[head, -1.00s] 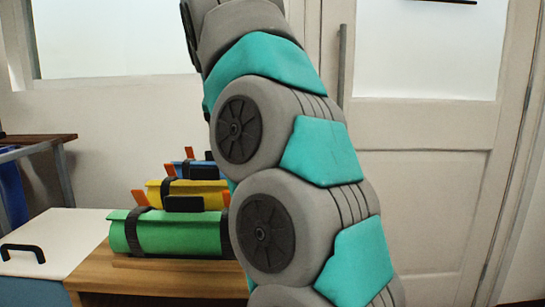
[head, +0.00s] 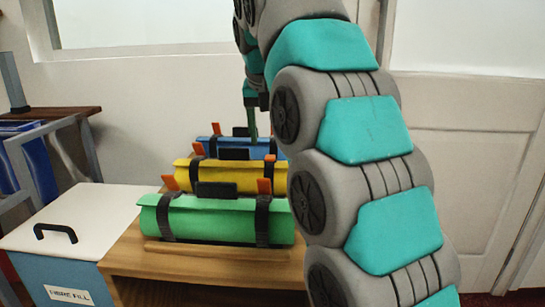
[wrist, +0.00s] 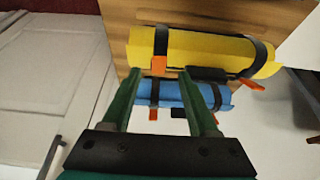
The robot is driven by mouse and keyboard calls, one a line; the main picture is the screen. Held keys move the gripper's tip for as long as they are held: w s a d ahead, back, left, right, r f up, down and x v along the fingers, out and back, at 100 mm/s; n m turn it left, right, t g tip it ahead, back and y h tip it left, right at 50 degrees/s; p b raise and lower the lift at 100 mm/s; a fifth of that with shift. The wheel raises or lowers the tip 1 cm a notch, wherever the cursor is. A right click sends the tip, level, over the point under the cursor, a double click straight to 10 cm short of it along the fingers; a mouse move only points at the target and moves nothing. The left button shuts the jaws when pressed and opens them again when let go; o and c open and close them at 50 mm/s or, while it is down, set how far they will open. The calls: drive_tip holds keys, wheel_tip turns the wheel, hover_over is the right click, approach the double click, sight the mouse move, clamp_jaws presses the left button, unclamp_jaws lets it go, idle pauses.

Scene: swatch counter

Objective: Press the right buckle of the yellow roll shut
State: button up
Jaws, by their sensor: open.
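The yellow roll (head: 232,177) lies on a wooden counter between a green and a blue roll, with two dark straps. Its right buckle, an orange tab (head: 270,157), stands up at the right strap, as does the left tab (head: 198,149). My gripper (head: 252,136) hangs above the rolls, fingers down, partly hidden by my arm. In the wrist view, turned about, the yellow roll (wrist: 205,50) is beyond the open, empty fingers (wrist: 160,74). Its right orange tab (wrist: 158,65) shows between the fingertips; contact cannot be told.
The green roll (head: 215,220) lies in front and the blue roll (head: 262,149) behind, both with orange tabs. A white-lidded bin (head: 80,215) with a black handle stands at left. A door (head: 470,150) is at right. A dark block (head: 235,154) sits on the yellow roll.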

sight(270, 157)
drive_tip(key=shift+x, duration=2.45)
drive_tip(key=shift+c, duration=0.3)
clamp_jaws()
